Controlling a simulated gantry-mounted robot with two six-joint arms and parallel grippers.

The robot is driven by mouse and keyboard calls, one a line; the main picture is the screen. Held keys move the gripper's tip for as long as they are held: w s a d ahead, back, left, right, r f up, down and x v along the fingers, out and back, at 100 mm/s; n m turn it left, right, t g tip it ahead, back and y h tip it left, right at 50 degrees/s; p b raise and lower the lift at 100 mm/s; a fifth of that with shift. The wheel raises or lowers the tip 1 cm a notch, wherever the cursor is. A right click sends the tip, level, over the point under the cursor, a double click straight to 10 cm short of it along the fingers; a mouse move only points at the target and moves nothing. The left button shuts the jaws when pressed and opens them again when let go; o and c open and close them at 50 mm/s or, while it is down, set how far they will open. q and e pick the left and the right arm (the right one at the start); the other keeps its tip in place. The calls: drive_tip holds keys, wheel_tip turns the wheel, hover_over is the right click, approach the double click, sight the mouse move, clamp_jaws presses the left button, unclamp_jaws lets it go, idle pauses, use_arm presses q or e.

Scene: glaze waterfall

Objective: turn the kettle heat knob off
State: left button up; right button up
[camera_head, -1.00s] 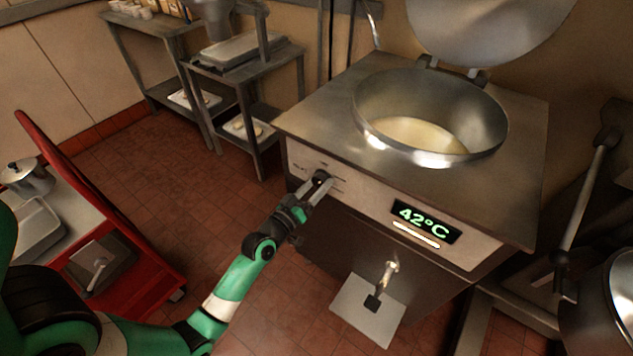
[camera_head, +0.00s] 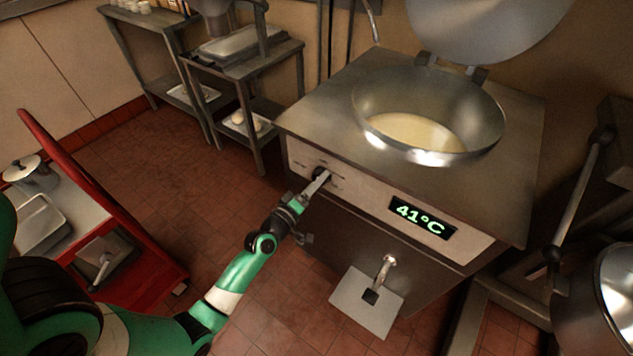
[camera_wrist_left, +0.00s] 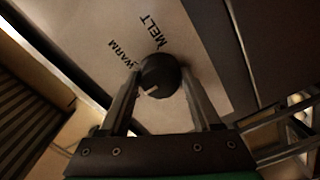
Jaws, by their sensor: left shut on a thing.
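The kettle (camera_head: 430,105) is a steel bowl set in a square steel housing, with its lid raised and pale liquid inside. The black round heat knob (camera_head: 319,173) is on the left of its front panel. It also shows in the left wrist view (camera_wrist_left: 160,74), with a pale pointer mark at its lower left and the words WARM and MELT above it. My left gripper (camera_head: 322,180) is shut on the knob, one finger on each side. No OFF label is readable. The green display (camera_head: 422,217) reads 41°C, with no lit bar below it. My right gripper is out of view.
A red cart (camera_head: 140,262) stands at the left and steel shelves (camera_head: 245,75) at the back. Tiled floor (camera_head: 180,185) is clear between them.

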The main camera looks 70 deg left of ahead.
use_arm(q)
drive_tip(key=shift+f, duration=0.1)
drive_tip(key=o, duration=1.3)
drive_tip(key=shift+w, duration=0.1)
drive_tip(key=b+v, duration=0.2)
drive_tip(key=v, duration=0.9)
drive_tip(key=shift+s+d, duration=0.15)
drive_tip(key=shift+s, duration=0.2)
